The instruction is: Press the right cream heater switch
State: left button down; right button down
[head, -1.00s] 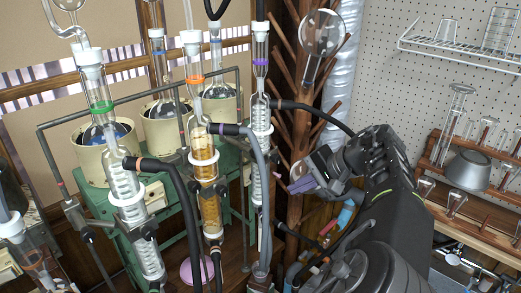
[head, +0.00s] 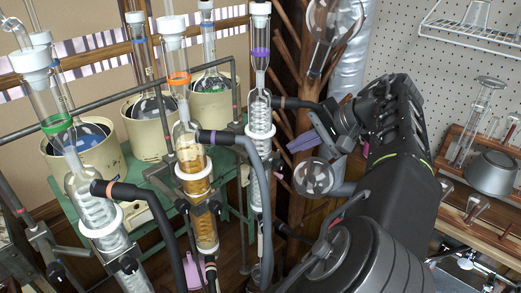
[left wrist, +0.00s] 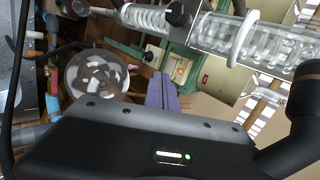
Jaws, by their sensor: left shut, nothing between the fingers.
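Cream heaters stand in a row on a green frame at the left of the head view. The right cream heater (head: 212,106) is at the back, partly hidden by glassware, and its switch cannot be made out there. In the left wrist view, a switch with a lit orange-red spot (left wrist: 180,71) shows on a pale panel just beyond the fingertips; I cannot tell which heater it belongs to. My left gripper (head: 301,142) has purple fingers, shut and empty, right of the glass columns. Its fingers also show in the left wrist view (left wrist: 161,92), apart from the switch. My right gripper is not in view.
The purple-banded glass column (head: 260,90) and its dark hose (head: 250,155) stand between gripper and heaters. A round clear glass piece (head: 315,178) is close below the gripper. A wooden branch rack (head: 288,75) stands behind. A wooden glassware shelf (head: 460,190) is at right.

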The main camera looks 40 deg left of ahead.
pick_arm(q)
jog(key=a+r+x, duration=0.2)
jog(key=x, duration=1)
jog(key=shift+w, duration=0.15)
